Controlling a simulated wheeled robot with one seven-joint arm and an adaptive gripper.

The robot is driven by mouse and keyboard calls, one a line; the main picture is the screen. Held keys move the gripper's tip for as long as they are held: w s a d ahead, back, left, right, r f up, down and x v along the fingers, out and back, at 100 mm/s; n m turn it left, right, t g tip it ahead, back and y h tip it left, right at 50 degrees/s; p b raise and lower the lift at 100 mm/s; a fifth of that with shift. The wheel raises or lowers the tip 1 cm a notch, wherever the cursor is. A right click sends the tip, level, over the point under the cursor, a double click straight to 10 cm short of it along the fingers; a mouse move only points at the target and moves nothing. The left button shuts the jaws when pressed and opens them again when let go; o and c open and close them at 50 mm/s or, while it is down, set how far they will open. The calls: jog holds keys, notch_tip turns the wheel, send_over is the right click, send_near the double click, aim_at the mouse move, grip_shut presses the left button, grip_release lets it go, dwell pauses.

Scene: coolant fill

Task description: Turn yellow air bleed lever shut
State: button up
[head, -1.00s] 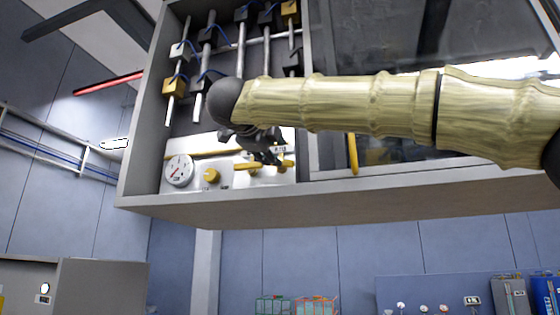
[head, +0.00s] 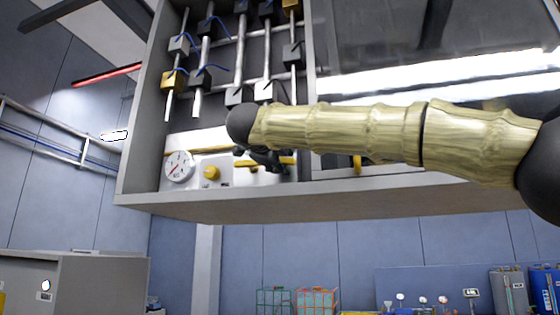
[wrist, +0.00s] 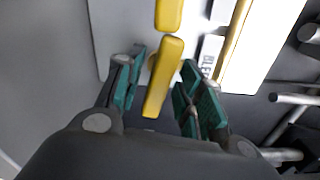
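The yellow bleed lever (wrist: 163,75) shows in the wrist view between the two green-padded fingers of my gripper (wrist: 163,62). The fingers are open, one on each side of it, with a visible gap on both sides. A second yellow piece (wrist: 169,14) lies in line with it farther up the picture. A partly hidden "BLEE..." label (wrist: 209,57) is to the right. In the head view, my dark gripper (head: 264,160) is at the lower panel and covers much of the yellow parts there.
A round gauge (head: 178,167) and a yellow knob (head: 211,172) sit left of my gripper on the panel. The cabinet's bottom ledge (head: 220,203) runs below. A yellow pipe (wrist: 234,38) runs right of the label.

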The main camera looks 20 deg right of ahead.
jog(key=shift+w, duration=0.1)
grip_shut()
jog(key=shift+r+n+p, duration=0.15)
jog(key=shift+n+p, duration=0.35)
jog(key=shift+p, duration=0.2)
jog(key=shift+f+n+p, duration=0.2)
jog(key=shift+n+p, duration=0.25)
jog(key=shift+n, duration=0.25)
jog(key=shift+o, duration=1)
grip_release()
jog(key=v, duration=1.2)
jog(key=shift+a+f, duration=0.1)
